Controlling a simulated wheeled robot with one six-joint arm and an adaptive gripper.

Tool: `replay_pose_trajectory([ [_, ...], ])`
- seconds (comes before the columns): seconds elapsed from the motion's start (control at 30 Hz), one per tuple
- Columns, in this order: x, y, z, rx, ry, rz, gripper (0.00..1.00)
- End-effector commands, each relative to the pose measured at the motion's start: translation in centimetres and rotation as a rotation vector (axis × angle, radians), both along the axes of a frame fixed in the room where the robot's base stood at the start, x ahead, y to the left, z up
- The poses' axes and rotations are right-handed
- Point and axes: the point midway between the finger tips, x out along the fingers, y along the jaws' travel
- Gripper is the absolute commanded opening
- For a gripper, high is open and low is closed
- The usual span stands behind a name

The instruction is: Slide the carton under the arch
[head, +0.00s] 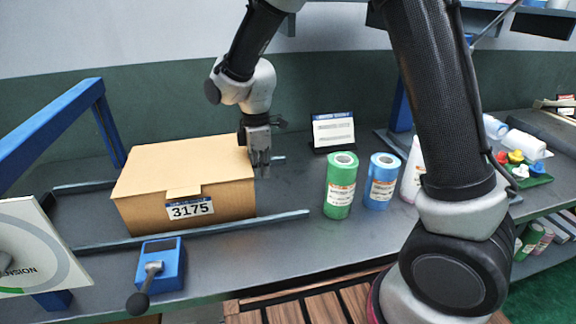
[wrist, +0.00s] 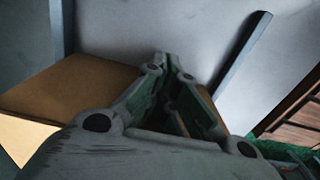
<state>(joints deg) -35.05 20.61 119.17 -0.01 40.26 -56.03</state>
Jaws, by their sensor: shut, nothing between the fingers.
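A tan carton (head: 185,180) with a label reading 3175 sits on the grey bench between two metal rails. My gripper (head: 262,172) is shut and empty, fingers pointing down, close at the carton's right end. I cannot tell whether it touches the carton. In the wrist view, my gripper's fingertips (wrist: 172,62) are together, with the carton (wrist: 75,88) to their left. A blue arch (head: 50,125) stands at the left, its near part low at the picture's edge; the carton lies to the right of it.
The front rail (head: 190,232) runs along the bench before the carton. A blue box with a lever (head: 160,268) stands at the bench's front edge. A green can (head: 340,190), a blue can (head: 381,182) and a small sign (head: 333,130) stand right of my gripper.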

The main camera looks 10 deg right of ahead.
Motion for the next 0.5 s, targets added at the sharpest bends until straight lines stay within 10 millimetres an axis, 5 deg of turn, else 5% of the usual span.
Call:
replay_pose_trajectory([
  [0.5,-0.3,15.8,-0.1,0.001,-0.001,0.003,0.0],
])
